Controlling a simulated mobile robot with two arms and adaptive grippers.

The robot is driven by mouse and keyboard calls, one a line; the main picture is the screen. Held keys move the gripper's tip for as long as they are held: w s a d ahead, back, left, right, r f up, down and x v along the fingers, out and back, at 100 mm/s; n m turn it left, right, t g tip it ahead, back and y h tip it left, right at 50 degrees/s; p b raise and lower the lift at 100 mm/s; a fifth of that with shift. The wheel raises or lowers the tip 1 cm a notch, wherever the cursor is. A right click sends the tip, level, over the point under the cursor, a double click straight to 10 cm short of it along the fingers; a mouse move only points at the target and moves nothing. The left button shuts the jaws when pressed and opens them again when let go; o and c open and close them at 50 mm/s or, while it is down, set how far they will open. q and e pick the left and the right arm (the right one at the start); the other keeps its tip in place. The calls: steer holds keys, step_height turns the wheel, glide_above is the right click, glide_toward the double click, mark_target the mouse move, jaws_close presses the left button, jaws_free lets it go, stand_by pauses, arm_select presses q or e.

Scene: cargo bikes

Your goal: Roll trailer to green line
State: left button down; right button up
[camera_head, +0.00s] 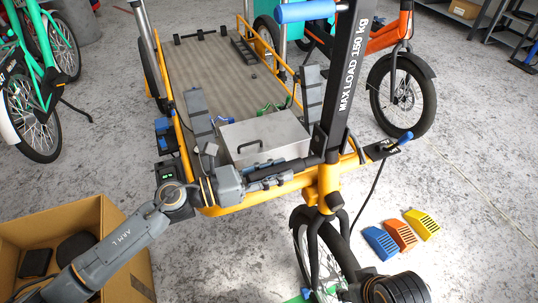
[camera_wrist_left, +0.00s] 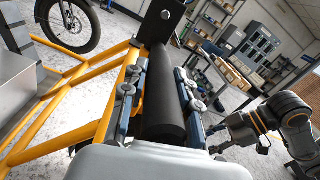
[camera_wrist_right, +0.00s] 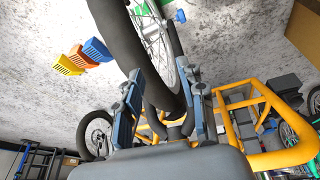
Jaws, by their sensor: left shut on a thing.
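The trailer is an orange-framed cargo carrier with a brown deck (camera_head: 205,75) and a black upright bar marked MAX LOAD 150 kg (camera_head: 347,75). Its front wheel (camera_head: 305,250) is near the bottom of the head view. My left gripper (camera_head: 262,177) is shut on a black cylindrical handle (camera_wrist_left: 165,95) at the trailer's front; the handle lies between its fingers. My right gripper (camera_wrist_right: 162,108) is open, its fingers apart, with the wheel's tyre (camera_wrist_right: 135,50) in front of and between them; contact is unclear. A green patch (camera_head: 300,297) shows on the floor by the wheel, mostly hidden.
A metal case (camera_head: 265,137) rides on the deck. Blue, orange and yellow wedge blocks (camera_head: 400,236) lie on the floor to the right. An open cardboard box (camera_head: 100,215) stands at left. A green bike (camera_head: 35,90) and an orange bike (camera_head: 400,80) flank the trailer.

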arm_select(q)
steer(key=w, duration=0.1)
steer(key=w+a, duration=0.1)
steer(key=shift+w+n+t, duration=0.3)
steer(key=shift+w+t, duration=0.05)
steer(key=shift+t, duration=0.05)
steer(key=shift+w+d+f, duration=0.1)
steer(key=shift+d+f, duration=0.05)
steer(key=c, duration=1.3)
jaws_free()
steer(key=shift+o, duration=1.4)
steer(key=shift+s, duration=0.35)
steer(key=shift+s+d, duration=0.1)
steer(key=shift+s, duration=0.05)
arm_select(e)
steer(key=shift+w, duration=0.4)
arm_select(q)
steer(key=shift+a, duration=0.3)
steer(key=v, duration=1.1)
steer(key=shift+s+a+r, duration=0.1)
steer(key=shift+a+r, duration=0.15)
